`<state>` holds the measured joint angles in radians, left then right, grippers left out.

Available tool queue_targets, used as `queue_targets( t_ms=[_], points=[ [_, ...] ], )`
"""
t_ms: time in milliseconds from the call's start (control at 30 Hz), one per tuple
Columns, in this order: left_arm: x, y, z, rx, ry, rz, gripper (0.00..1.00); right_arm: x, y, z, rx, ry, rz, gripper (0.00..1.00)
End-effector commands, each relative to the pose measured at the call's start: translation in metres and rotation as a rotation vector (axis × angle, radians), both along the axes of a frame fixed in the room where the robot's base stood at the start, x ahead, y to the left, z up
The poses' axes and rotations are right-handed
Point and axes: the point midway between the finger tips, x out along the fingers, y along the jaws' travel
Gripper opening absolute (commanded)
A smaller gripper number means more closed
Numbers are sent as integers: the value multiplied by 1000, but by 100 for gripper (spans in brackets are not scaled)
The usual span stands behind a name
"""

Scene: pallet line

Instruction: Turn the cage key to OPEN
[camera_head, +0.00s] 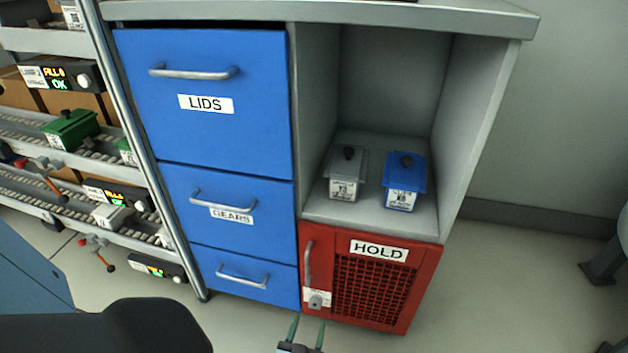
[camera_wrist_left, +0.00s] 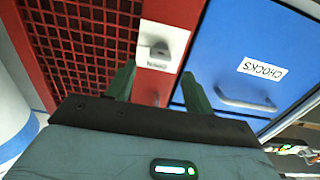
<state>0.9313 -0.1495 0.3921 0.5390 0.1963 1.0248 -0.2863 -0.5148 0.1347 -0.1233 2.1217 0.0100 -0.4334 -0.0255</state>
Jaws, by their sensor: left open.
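The red cage (camera_head: 418,256) marked HOLD is at the lower right of the cabinet in the head view, its mesh door shut. The grey cage key (camera_head: 316,301) sits on a small white plate at the door's lower left, below the door handle (camera_head: 308,263). In the left wrist view the key (camera_wrist_left: 159,48) is on its white plate, with small lettering too blurred to read surely. My left gripper (camera_head: 307,322) is open and empty, just below and in front of the key. In the wrist view its green fingers (camera_wrist_left: 158,75) stand apart on either side below the key. My right gripper is not in view.
Blue drawers marked LIDS (camera_head: 205,130) and GEARS (camera_head: 240,190) and a CHOCKS drawer (camera_wrist_left: 225,75) adjoin the cage. A grey lidded box (camera_head: 345,180) and a blue one (camera_head: 404,185) stand in the shelf above.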

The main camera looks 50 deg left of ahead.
Motion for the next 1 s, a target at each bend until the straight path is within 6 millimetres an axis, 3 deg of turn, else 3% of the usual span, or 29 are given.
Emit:
queue_targets(
  t_ms=[333,733,1000],
  points=[
    [40,25,-1,-1,-1,1,53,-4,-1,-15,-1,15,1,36],
    [47,29,0,-1,1,0,53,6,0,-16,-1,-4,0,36],
    [46,29,0,-1,1,0,19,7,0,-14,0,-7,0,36]
  ],
)
